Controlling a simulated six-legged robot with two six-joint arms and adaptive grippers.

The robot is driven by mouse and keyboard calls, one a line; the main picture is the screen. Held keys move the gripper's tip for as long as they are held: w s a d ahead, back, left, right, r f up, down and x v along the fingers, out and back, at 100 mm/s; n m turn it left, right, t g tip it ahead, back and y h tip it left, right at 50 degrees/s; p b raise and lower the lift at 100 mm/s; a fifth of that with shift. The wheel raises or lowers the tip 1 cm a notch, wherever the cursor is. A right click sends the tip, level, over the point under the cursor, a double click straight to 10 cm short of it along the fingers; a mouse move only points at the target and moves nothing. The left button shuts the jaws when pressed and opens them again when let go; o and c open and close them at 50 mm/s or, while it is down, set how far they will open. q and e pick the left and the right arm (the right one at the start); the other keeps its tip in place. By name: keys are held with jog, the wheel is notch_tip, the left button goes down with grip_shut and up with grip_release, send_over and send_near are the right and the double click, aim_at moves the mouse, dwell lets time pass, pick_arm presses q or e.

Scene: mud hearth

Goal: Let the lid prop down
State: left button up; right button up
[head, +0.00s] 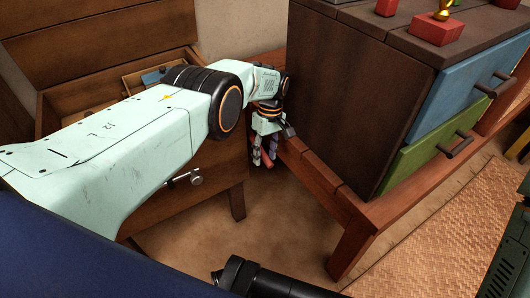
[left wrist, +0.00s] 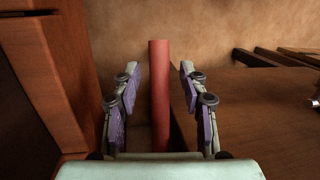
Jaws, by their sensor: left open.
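The lid prop appears to be the red rod (left wrist: 159,85) in the left wrist view, standing lengthwise between my left gripper's fingers. A small red part (head: 267,161) shows between the fingers in the head view. My left gripper (head: 264,158) points down beside the wooden chest (head: 205,190). In the left wrist view the left gripper (left wrist: 157,84) is open, with gaps between both purple pads and the rod. The chest's lid (head: 80,35) stands raised at upper left. The rod's lower end is hidden by the gripper body. My right gripper is out of view.
A dark cabinet (head: 345,90) with a blue drawer (head: 460,90) and green drawer (head: 425,155) stands close to the right on a low wooden bench (head: 335,190). The chest holds a tray (head: 140,82). A woven mat (head: 450,225) covers floor at right.

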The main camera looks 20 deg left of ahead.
pick_arm(q)
jog(key=v, duration=1.2)
jog(key=shift+c, duration=0.4)
